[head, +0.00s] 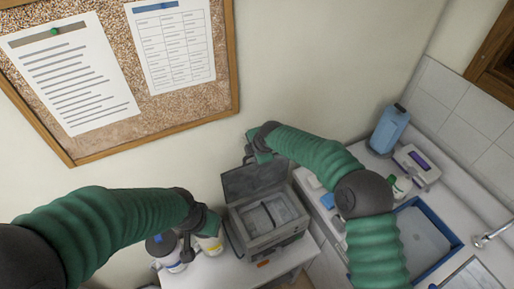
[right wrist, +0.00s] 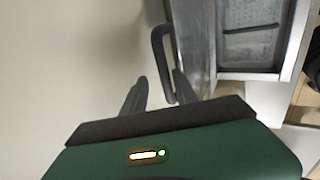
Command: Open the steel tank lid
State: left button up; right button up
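The steel tank (head: 268,243) stands on a white table against the wall, its inside with compartments showing. Its grey lid (head: 254,180) is raised, standing up at the back of the tank. The dark lid handle (right wrist: 157,48) shows in the right wrist view. My right gripper (head: 257,150) is at the top of the lid. In the right wrist view its fingers (right wrist: 160,92) are apart, with the handle's near end between them, closer to the right finger. My left gripper (head: 196,240) hangs left of the tank, near white containers; its finger gap is unclear.
White containers, one with a yellow label (head: 210,244) and one with a dark cap (head: 165,253), stand left of the tank. At right are a blue bottle (head: 388,129), a small device (head: 416,166) and a blue-rimmed tray (head: 452,237). A corkboard (head: 170,110) hangs on the wall.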

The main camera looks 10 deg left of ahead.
jog(key=b+v, duration=0.4)
jog(key=v, duration=1.1)
jog(key=shift+r, duration=0.2)
jog(key=shift+s, duration=0.1)
jog(key=s+d+f+m+g+h+b, duration=0.1)
jog(key=s+d+f+m+b, duration=0.3)
jog(key=s+d+f+m, duration=0.4)
jog(key=s+d+f+m+h+b, duration=0.2)
jog(key=s+d+f+m+b, duration=0.25)
jog(key=d+f, duration=0.5)
jog(key=s+d+f+m+g+b, duration=0.1)
jog(key=s+d+f+m+b, duration=0.2)
jog(key=s+d+f+m, duration=0.5)
jog(key=s+d+m, duration=0.2)
jog(key=s+m, duration=0.2)
jog(key=s, duration=0.1)
jog(key=shift+d+f+m+h, duration=0.2)
jog(key=shift+d+m+h, duration=0.1)
jog(key=shift+d+m, duration=0.05)
